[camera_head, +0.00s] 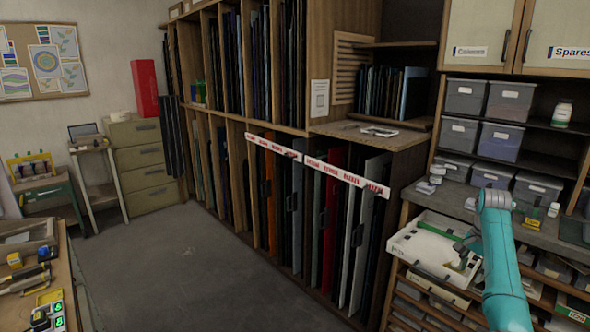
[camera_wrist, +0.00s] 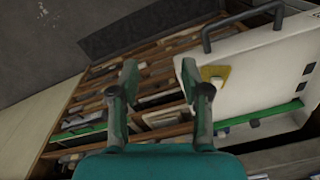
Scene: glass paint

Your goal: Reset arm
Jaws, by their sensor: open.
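My teal arm reaches in from the right of the head view, and my gripper (camera_head: 468,247) is over the white tray (camera_head: 412,247) at the workbench. In the wrist view my gripper (camera_wrist: 160,78) is open, its two fingers apart, with nothing between them. Below the fingers the wrist view shows a wooden rack (camera_wrist: 150,84) and, at right, the white tray (camera_wrist: 285,60) with a dark handle and a yellow piece (camera_wrist: 214,74). The gripper's far side is partly hidden in the head view.
Grey bins (camera_head: 465,97) fill the shelves above the bench. Small bottles (camera_head: 533,212) stand on the bench close to my arm. A tall rack of coloured sheets (camera_head: 330,220) stands left of the bench. The grey floor (camera_head: 180,260) is clear. A tool table (camera_head: 35,270) is at far left.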

